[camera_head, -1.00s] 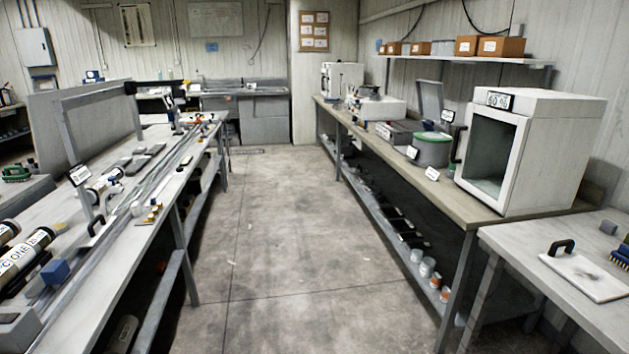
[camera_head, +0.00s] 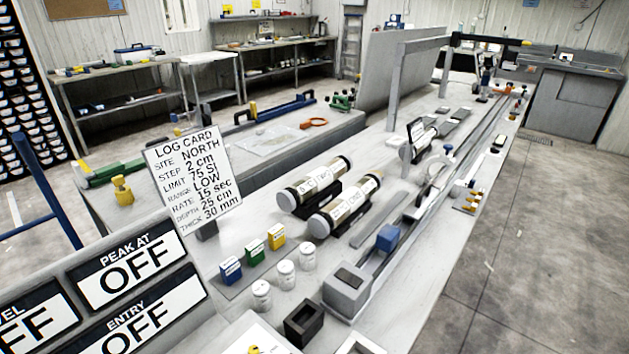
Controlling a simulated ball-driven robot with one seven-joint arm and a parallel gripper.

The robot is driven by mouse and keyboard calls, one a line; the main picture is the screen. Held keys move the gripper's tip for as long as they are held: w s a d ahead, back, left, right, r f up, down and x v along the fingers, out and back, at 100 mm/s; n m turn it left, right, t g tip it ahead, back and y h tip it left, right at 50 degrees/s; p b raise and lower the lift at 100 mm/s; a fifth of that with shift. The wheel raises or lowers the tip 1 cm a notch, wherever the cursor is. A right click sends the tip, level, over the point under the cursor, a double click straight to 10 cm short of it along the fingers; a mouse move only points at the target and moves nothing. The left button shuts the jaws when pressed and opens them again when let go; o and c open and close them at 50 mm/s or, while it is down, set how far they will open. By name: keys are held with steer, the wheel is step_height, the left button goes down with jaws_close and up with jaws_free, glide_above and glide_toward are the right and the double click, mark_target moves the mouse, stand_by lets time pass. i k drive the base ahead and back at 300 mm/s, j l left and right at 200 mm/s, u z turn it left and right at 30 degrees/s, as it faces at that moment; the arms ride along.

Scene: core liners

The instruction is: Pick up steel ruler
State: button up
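I cannot pick out the steel ruler for certain. A flat grey strip (camera_head: 379,220) lies on the long bench to the right of two labelled core tubes (camera_head: 345,203); it may be the ruler, but no markings can be read on it. My gripper is not in view.
The bench holds a long rail with a blue block (camera_head: 388,238), a grey box (camera_head: 346,290), several white jars (camera_head: 285,272) and coloured boxes (camera_head: 254,250). A log card (camera_head: 193,178) and OFF signs (camera_head: 128,270) stand at the near left. The floor (camera_head: 540,220) to the right is clear.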

mark_target(417, 207)
steer(key=i+l+u, duration=0.4)
steer(key=l, duration=0.15)
steer(key=i+l+u, duration=0.1)
steer(key=l+u, duration=0.3)
steer(key=l, duration=0.15)
steer(key=i+l+u, duration=0.1)
steer(key=l+u, duration=0.3)
steer(key=l, duration=0.25)
steer(key=l+u, duration=0.4)
steer(key=l, duration=0.25)
